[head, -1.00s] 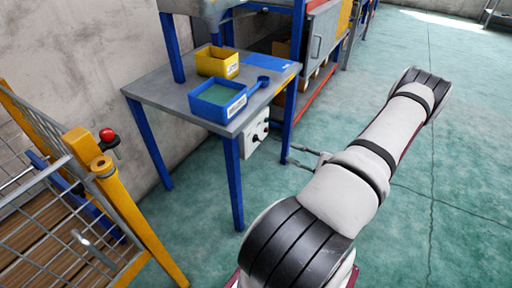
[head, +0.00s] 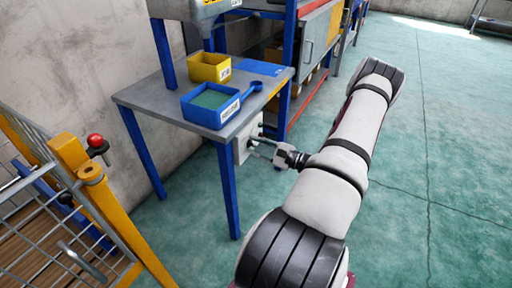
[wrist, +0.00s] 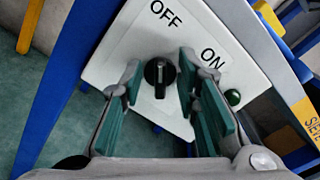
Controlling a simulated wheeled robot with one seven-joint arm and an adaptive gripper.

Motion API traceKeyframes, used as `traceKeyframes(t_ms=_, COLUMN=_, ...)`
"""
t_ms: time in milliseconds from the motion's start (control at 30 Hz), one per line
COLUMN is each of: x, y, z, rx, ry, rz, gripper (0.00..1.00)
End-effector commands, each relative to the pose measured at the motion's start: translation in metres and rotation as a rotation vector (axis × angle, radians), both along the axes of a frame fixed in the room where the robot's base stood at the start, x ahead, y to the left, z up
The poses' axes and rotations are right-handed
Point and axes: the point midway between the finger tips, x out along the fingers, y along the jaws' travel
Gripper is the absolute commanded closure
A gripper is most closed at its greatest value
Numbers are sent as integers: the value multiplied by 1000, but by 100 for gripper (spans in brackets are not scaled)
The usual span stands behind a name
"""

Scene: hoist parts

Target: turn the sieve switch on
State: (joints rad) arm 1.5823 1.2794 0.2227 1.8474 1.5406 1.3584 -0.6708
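The sieve switch is a black round knob (wrist: 159,77) on a white switch box (wrist: 118,62), with "OFF" and "ON" printed on its face. A pale line on the knob points up toward "OFF". In the head view the switch box (head: 240,150) hangs at the table's right side, under the top. My gripper (head: 259,147) reaches it from the right. In the wrist view its two green-padded fingers stand apart, one on each side of the knob, with visible gaps between pads and knob. The knob itself is hidden in the head view.
A dark green round lamp or button (wrist: 233,97) sits beside "ON". The table (head: 150,98) carries a blue bin (head: 212,104), a yellow bin (head: 209,67) and a blue scoop (head: 253,89). A yellow-framed cage (head: 100,210) stands at left. The floor at right is clear.

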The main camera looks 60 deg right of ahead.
Motion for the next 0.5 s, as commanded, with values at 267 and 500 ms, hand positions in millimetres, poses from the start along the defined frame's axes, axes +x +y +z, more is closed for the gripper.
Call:
traceKeyframes(t_ms=267, x=0, y=0, z=0, rx=0, ry=0, rz=0, gripper=82)
traceKeyframes(t_ms=500, x=1, y=0, z=0, rx=0, ry=-1, rz=1, gripper=100)
